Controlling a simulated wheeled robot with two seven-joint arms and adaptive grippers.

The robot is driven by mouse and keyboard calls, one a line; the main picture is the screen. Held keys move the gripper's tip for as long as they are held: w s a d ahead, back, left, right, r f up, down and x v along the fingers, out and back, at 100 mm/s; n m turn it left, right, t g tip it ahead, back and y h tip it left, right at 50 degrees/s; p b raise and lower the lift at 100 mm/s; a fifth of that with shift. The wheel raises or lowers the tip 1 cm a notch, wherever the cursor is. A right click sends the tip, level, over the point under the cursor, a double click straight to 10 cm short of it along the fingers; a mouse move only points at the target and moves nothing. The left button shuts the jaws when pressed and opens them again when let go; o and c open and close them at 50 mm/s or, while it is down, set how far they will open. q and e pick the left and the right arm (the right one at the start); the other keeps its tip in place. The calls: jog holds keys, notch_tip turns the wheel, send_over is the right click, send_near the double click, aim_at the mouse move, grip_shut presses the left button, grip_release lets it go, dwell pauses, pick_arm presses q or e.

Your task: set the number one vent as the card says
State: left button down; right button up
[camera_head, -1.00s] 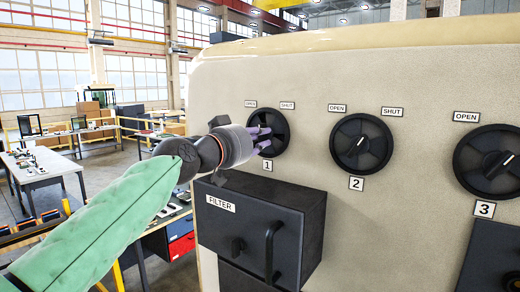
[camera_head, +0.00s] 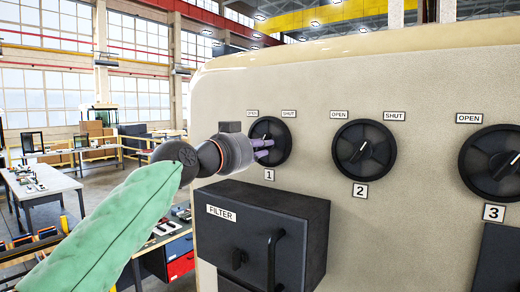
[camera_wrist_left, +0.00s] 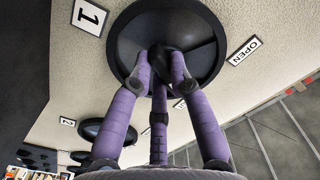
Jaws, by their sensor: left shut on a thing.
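The number one vent (camera_head: 280,133) is a round black dial on the beige panel, with an OPEN label (camera_head: 252,114) at its upper left, a SHUT label (camera_head: 289,114) at its upper right and a 1 label (camera_head: 269,175) below. My left gripper (camera_head: 268,148) has its purple fingers shut on the dial's central knob, and covers part of it. In the left wrist view the fingertips (camera_wrist_left: 160,68) close around the dark knob, inside the dial's rim (camera_wrist_left: 120,50). The knob's exact angle is hard to tell. No card is visible. My right gripper is not in view.
The number two vent (camera_head: 382,152) and number three vent (camera_head: 475,160) sit to the right on the same panel. A black FILTER box (camera_head: 300,215) with a handle juts out below the number one vent. Tables and shelving stand at the left.

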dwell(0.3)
pick_arm(q)
jog(key=c, duration=1.1)
grip_release()
jog(key=shift+c, duration=0.2)
jog(key=v, duration=1.2)
